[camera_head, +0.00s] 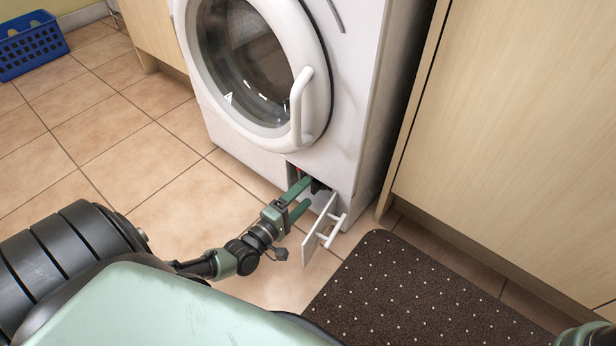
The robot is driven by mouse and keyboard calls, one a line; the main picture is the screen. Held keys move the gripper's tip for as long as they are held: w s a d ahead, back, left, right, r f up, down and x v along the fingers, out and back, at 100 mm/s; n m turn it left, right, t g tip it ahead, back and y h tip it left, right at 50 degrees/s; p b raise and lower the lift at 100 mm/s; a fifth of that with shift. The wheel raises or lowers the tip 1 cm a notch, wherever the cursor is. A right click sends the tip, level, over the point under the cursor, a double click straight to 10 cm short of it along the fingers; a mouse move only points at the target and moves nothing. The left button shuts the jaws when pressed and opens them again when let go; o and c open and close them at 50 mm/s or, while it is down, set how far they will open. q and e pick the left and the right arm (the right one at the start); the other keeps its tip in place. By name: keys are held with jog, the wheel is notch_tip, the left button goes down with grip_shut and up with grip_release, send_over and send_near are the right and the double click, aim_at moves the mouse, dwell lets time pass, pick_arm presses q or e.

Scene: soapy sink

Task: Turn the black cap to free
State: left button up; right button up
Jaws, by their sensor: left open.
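The black cap (318,187) shows only as a small dark shape inside the low opening at the front of the washing machine (350,110). Its outline and turn position are too small to tell. My left gripper (307,192) is open, with its two green fingers pointing at the opening. The upper finger reaches to the dark shape and partly covers it; whether it touches cannot be told. The small white flap (318,240) of the opening stands open, just right of and below the gripper. My right gripper is not in view.
The round washer door (250,60) with its white handle (301,105) is above the opening. A dark dotted mat (410,290) lies on the floor at the right. A wooden cabinet (510,130) stands right of the machine. A blue basket (32,45) is far left. Tiled floor at left is clear.

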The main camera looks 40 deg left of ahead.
pick_arm(q)
jog(key=s+p, duration=0.1)
jog(key=s, duration=0.4)
jog(key=shift+s+a+p, duration=0.1)
jog(key=shift+a+p, duration=0.1)
jog(key=shift+p, duration=0.2)
